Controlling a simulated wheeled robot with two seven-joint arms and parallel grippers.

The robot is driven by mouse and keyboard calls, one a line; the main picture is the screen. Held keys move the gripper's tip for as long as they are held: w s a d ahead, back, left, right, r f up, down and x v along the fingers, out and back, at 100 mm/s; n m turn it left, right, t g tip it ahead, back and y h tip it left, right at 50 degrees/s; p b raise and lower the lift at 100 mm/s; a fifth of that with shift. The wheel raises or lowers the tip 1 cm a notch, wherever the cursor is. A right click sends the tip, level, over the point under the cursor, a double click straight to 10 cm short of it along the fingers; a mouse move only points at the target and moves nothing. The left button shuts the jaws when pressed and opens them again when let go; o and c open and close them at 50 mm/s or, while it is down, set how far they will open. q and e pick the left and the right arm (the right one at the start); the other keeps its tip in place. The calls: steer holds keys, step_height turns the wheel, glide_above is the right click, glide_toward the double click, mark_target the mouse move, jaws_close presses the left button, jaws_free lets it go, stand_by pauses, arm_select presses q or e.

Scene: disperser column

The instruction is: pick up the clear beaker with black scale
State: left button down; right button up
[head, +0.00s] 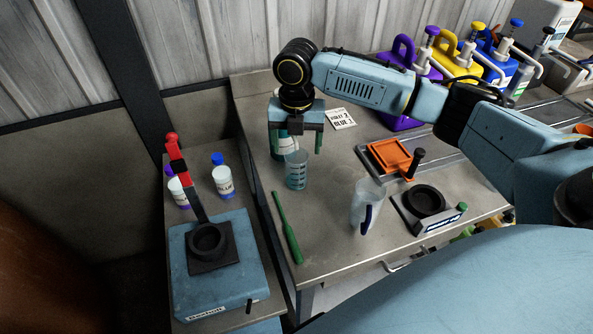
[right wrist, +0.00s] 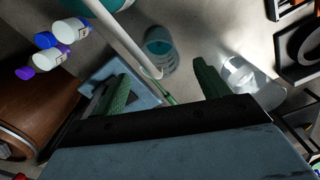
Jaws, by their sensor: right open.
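The clear beaker with scale marks (head: 296,180) stands upright on the grey workbench near its left edge. In the right wrist view the beaker (right wrist: 159,48) looks teal-tinted and lies beyond the gap between my fingers. My right gripper (head: 298,142) points down above and slightly behind the beaker in the head view. Its two green fingers are apart with nothing between them, and they also show in the right wrist view (right wrist: 163,82). I cannot tell the exact height gap to the beaker. My left gripper is not in view.
A clear jug (head: 366,206) stands to the right, and a green stick-like tool (head: 287,229) lies in front. Bench between beaker and jug is clear.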

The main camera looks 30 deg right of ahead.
mark_target(297, 170)
step_height(297, 170, down, 5)
steer(key=shift+w+d+r, duration=0.1)
steer(key=shift+w, duration=0.05)
steer(key=c, duration=1.3)
